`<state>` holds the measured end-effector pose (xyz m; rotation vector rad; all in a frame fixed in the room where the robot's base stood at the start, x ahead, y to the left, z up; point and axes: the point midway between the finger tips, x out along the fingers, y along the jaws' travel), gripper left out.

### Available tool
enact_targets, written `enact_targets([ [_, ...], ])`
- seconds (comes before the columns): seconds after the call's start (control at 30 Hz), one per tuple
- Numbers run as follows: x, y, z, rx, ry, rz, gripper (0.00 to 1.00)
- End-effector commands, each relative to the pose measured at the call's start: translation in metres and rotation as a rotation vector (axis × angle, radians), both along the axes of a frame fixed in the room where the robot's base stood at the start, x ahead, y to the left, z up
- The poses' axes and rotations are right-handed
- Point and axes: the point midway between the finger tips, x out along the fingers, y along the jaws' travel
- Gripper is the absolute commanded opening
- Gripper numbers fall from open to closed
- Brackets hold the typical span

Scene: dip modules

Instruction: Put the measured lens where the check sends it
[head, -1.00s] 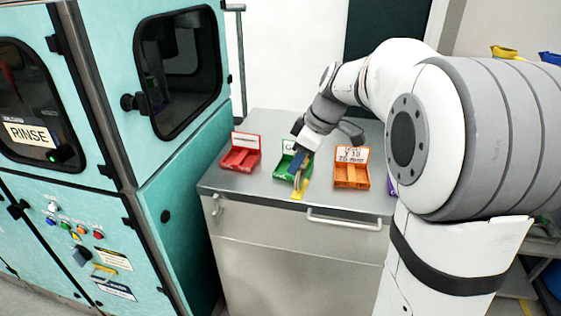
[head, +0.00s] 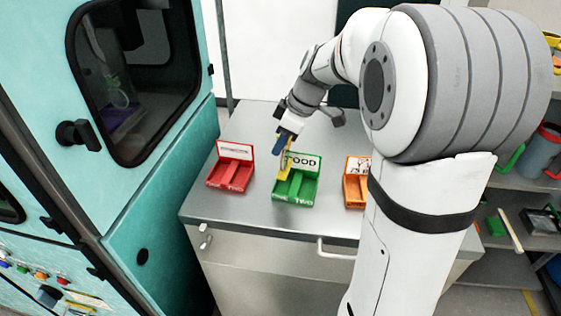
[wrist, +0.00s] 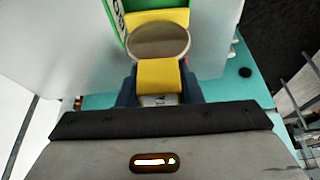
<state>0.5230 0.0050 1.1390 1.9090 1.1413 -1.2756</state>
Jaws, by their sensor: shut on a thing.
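The lens (wrist: 158,42) is a round grey disc with yellow parts above and below it in the wrist view. My gripper (wrist: 160,88) is shut on the lower yellow part of its holder. In the head view my gripper (head: 288,143) points down, with the yellow holder (head: 284,162) at the left rear of the green tray (head: 297,200). The holder covers the left end of that tray's sign, which shows "OOD". I cannot tell whether it touches the tray. A red tray (head: 230,185) stands to the left and an orange tray (head: 354,196) to the right.
The trays stand on a grey metal cabinet (head: 250,222). A teal machine (head: 150,215) with a dark window stands close on the left. Shelves (head: 530,240) with several items are at the right. My arm hides part of the orange tray.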

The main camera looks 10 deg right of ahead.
Motion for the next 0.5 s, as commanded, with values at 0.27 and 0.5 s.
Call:
enact_targets([
  [0.27,-0.001,0.0,-0.032,0.0,0.003,0.001,0.0],
  [0.5,0.0,0.001,-0.058,0.0,0.001,0.0,0.0],
])
